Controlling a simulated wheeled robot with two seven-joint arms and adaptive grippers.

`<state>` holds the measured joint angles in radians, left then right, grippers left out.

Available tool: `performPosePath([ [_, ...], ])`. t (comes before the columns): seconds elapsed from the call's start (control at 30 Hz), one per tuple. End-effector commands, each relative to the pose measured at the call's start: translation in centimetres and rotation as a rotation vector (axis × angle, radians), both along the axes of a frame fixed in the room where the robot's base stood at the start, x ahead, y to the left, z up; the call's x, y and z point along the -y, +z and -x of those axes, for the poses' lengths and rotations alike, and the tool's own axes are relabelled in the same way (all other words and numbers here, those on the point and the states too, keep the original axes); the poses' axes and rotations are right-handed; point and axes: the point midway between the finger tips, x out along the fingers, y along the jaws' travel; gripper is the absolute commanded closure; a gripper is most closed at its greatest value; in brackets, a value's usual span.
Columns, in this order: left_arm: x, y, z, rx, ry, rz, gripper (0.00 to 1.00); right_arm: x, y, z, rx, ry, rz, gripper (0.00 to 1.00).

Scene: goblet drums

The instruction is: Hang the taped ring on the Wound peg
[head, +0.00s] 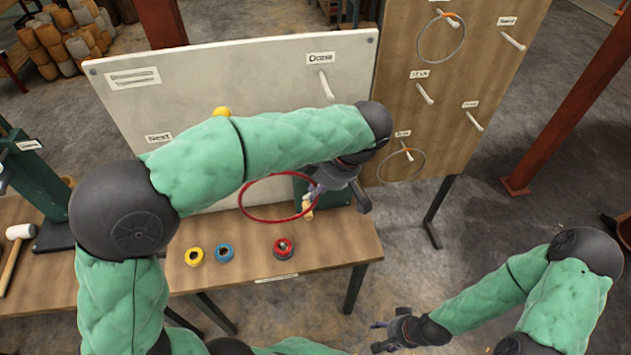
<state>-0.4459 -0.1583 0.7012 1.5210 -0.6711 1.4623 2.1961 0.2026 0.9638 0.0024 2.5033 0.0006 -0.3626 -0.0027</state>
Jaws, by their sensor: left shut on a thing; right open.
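My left gripper (309,200) is shut on a red ring (242,192), held above the bench in front of the white board. A small tan-orange patch shows on or beside the ring at the fingers; I cannot tell whether it is tape. My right gripper (376,336) is open and empty, low at the bottom of the view. The brown peg board (455,75) has several labelled pegs. Their labels are small; I cannot surely tell which reads Wound. The middle-left peg (425,94) and middle-right peg (473,122) are bare. The top-right peg (512,41) is bare.
Grey rings hang at the top-left (420,43) and bottom (381,167) pegs. The white board (230,65) has a bare peg labelled Done (326,86). Yellow (194,257), blue (225,253) and red (283,249) tape rolls and a mallet (15,245) lie on the bench (340,245).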

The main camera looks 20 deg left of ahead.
Motion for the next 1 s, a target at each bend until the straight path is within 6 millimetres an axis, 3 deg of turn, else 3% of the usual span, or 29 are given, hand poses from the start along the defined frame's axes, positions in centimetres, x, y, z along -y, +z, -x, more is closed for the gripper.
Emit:
performPosePath([
  [0.7, 2.8, 0.0, 4.7, 0.001, -0.002, 0.000, 1.00, 0.0, -1.1, 0.0, 0.000, 0.000, 0.000, 0.41],
  [1.0, 3.3, 0.5, 5.5, 0.001, 0.000, 0.000, 1.00, 0.0, -0.8, 0.0, 0.000, 0.000, 0.000, 0.41],
])
